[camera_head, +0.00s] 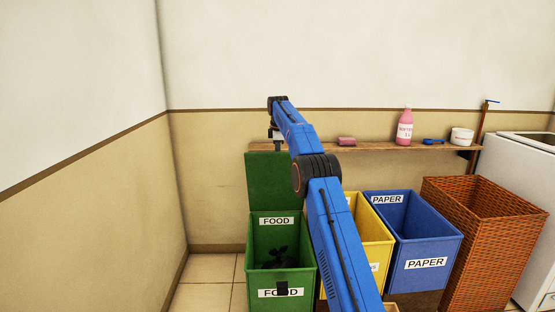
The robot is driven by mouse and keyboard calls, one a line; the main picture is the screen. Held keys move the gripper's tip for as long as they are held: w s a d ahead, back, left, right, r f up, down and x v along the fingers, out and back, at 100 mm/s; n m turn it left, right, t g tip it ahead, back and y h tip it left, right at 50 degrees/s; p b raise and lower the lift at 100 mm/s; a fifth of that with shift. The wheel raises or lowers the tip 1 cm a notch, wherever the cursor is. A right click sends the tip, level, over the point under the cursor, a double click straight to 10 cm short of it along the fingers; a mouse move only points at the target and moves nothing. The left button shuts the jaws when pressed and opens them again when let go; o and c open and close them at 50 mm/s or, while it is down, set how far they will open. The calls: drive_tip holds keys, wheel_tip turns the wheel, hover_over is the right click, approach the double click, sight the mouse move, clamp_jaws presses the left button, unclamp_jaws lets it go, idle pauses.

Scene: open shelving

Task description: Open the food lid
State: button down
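The food bin (257,293) is green with a "FOOD" label on its front and another inside at the back. Its green lid (268,183) stands upright at the back of the bin, so the bin is open. A dark object lies inside, and its kind is unclear. My blue arm reaches up past the right of the bin. My gripper (277,146) is small in view near the top edge of the raised lid. I cannot tell whether it touches the lid or whether its fingers are apart.
A yellow bin (373,232), partly hidden by my arm, and an open blue paper bin (432,246) stand to the right. Beyond are a wicker basket (490,250) and a white appliance (518,180). A wooden shelf (375,147) holds a pink bottle (405,127) and small items.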

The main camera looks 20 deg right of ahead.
drive_tip(key=shift+w+d+f, duration=0.15)
drive_tip(key=shift+w+f, duration=0.1)
drive_tip(key=shift+w, duration=0.15)
drive_tip(key=c, duration=1.8)
unclamp_jaws()
drive_tip(key=shift+f, duration=0.1)
drive_tip(key=shift+r, duration=0.2)
drive_tip(key=shift+s+r, duration=0.1)
